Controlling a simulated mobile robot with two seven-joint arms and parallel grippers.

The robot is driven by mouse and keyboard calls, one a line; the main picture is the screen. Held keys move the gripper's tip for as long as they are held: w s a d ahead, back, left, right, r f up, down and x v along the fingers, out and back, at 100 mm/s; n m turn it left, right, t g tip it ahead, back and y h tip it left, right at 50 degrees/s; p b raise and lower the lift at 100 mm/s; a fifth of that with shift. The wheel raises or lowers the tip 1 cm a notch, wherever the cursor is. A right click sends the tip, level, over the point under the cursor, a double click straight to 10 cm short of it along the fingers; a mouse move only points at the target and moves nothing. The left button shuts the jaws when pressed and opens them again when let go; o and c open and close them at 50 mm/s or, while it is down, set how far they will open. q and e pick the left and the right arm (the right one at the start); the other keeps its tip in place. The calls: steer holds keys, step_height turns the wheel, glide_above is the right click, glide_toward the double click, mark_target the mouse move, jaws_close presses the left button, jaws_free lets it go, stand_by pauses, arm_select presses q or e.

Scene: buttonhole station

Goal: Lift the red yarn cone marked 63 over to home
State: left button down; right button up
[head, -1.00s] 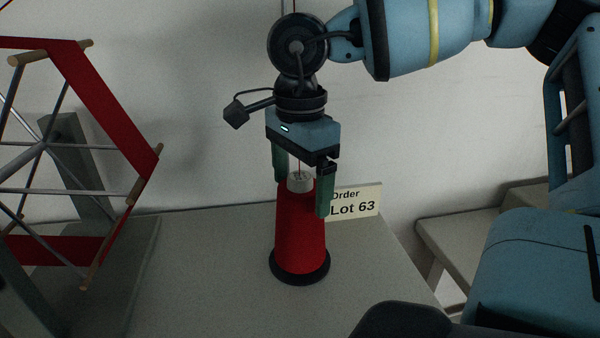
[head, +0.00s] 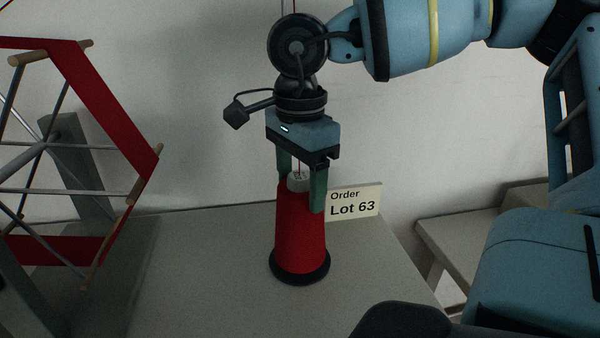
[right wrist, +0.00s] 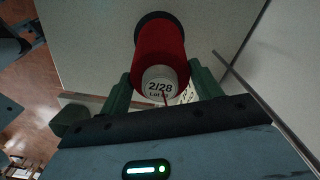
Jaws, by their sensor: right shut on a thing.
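The red yarn cone (head: 300,238) stands upright on the grey table, on a black base, in front of a card reading "Order Lot 63" (head: 354,202). My right gripper (head: 301,194) points down over it and is shut on the cone's upper part, one green finger on each side. In the right wrist view the cone (right wrist: 160,52) sits between the fingers (right wrist: 160,88), its pale top marked "2/28" with small lettering below. My left gripper is not in view.
A yarn reel with red bands (head: 105,100) and grey spokes stands at the left on a grey stand (head: 80,170). The grey tabletop (head: 210,270) is bare around the cone. Another grey surface (head: 450,230) lies at the right, beyond a gap.

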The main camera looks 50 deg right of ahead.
step_height(320, 180, up, 10)
steer(key=shift+r+p, duration=0.1)
steer(key=shift+p, duration=0.2)
steer(key=shift+r+p, duration=0.8)
steer(key=shift+r, duration=0.1)
